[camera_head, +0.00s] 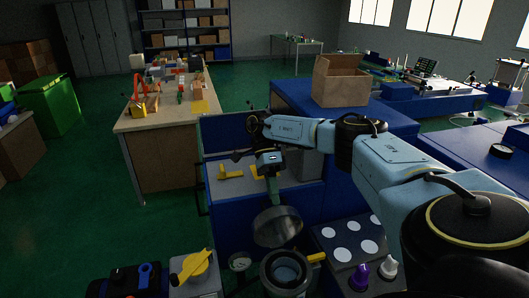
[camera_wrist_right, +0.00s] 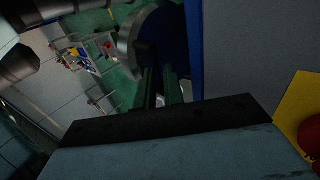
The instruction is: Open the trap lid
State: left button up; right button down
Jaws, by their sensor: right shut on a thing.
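The trap lid (camera_head: 278,228), a round grey metal disc, stands tilted up above and behind the round trap opening (camera_head: 286,271). The opening has a dark ring rim and a bluish inside. My right gripper (camera_head: 273,198) points down and is shut on the lid at its upper edge. In the right wrist view the lid's curved grey rim (camera_wrist_right: 127,42) shows just beyond my gripper's dark fingers (camera_wrist_right: 160,88); the exact grip point is hidden in shadow. My left gripper is not in view.
A small gauge (camera_head: 240,262) and a grey box with a yellow lever (camera_head: 195,264) are left of the opening. A panel with white discs (camera_head: 342,247) and purple and white knobs is to the right. Behind is a blue-walled bay with yellow parts (camera_head: 231,172).

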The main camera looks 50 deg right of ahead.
jog(key=shift+s+f, duration=0.15)
jog(key=shift+f, duration=0.25)
jog(key=c, duration=1.6)
grip_release()
jog(key=shift+c, duration=0.2)
jog(key=shift+r, duration=0.1)
jog(key=shift+d+r, duration=0.1)
jog(key=p+v, duration=0.2)
jog(key=v, duration=0.3)
jog(key=shift+w+r, duration=0.25)
jog(key=shift+r, duration=0.05)
jog(key=shift+f, duration=0.15)
jog(key=shift+w+d+p, duration=0.1)
jog(key=shift+p, duration=0.3)
jog(key=shift+v, duration=0.9)
